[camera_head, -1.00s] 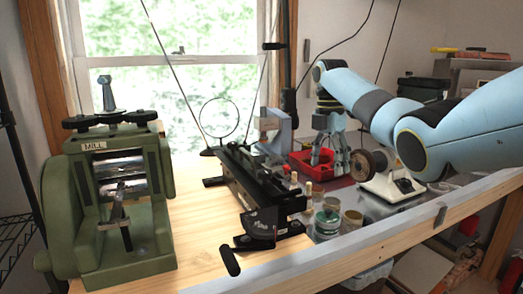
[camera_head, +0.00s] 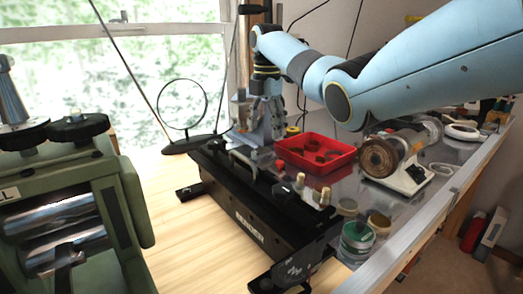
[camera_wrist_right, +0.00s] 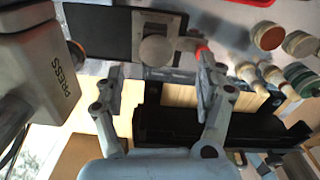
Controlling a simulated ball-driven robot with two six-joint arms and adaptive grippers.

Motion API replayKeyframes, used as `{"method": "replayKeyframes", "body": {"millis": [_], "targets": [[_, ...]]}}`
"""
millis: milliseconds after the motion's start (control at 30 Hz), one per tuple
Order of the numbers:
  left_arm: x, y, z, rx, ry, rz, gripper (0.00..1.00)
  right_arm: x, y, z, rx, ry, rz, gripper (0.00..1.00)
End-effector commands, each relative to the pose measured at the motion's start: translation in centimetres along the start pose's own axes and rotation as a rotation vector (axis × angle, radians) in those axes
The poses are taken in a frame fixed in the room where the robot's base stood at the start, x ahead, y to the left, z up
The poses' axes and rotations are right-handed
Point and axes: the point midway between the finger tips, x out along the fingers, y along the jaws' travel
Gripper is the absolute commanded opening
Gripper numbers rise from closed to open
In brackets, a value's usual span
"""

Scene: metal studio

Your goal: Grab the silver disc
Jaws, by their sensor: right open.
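A round grey-silver piece, which looks like the silver disc (camera_wrist_right: 156,50), lies on a grey metal base in the right wrist view, between and just beyond my fingertips. My right gripper (camera_wrist_right: 160,72) is open, with one finger on either side of the disc's line and apart from it. In the head view my right gripper (camera_head: 267,130) points down beside the grey press (camera_head: 240,106), left of the red tray. The disc cannot be made out there, behind or beside the fingers. My left gripper is in neither view.
The red tray (camera_head: 316,153) holds dark round pieces. The long black tool (camera_head: 250,205) lies in front of the gripper. A bench grinder (camera_head: 395,160), small jars (camera_head: 357,238) and a green mill (camera_head: 75,190) stand around. Bare wooden bench shows at the left.

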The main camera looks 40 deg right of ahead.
Motion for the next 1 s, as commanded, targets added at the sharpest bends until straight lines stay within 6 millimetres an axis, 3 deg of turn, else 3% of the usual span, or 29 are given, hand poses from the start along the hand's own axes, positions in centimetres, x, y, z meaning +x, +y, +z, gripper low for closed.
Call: {"method": "replayKeyframes", "body": {"millis": [400,700,1000], "targets": [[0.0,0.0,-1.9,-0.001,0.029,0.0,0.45,5.2,0.5,-0.4,0.0,0.0,-0.001,0.73],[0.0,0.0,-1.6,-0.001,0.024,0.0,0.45,5.7,0.5,-0.3,0.0,0.0,0.0,0.71],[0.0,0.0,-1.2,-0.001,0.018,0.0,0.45,5.7,0.5,-0.3,0.0,0.0,0.0,0.32]]}}
